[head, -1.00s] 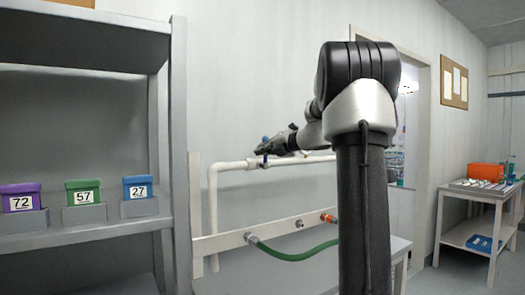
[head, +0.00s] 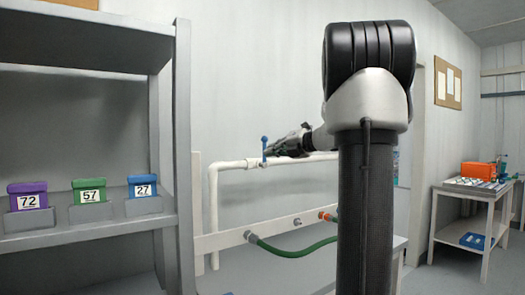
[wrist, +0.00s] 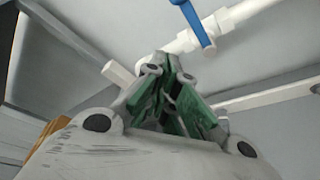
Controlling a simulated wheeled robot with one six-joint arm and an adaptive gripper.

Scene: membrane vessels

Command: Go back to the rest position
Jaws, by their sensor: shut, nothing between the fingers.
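My gripper (head: 272,150) is by the white pipe on the wall, with its tip close to the blue valve handle (head: 264,147). In the wrist view my gripper (wrist: 172,62) is shut and empty, its green-padded fingers meeting at the tip. The blue handle (wrist: 192,17) lies beyond the fingertips and a gap shows between them. The handle stands upright on the white pipe (head: 230,165) in the head view. My own arm hides part of the pipe to the right.
A grey shelf (head: 90,52) at the left holds purple, green and blue numbered boxes. A green hose (head: 295,251) runs from a fitting below the pipe. A white cart (head: 462,192) with an orange box (head: 479,170) stands at the right. Floor shows between.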

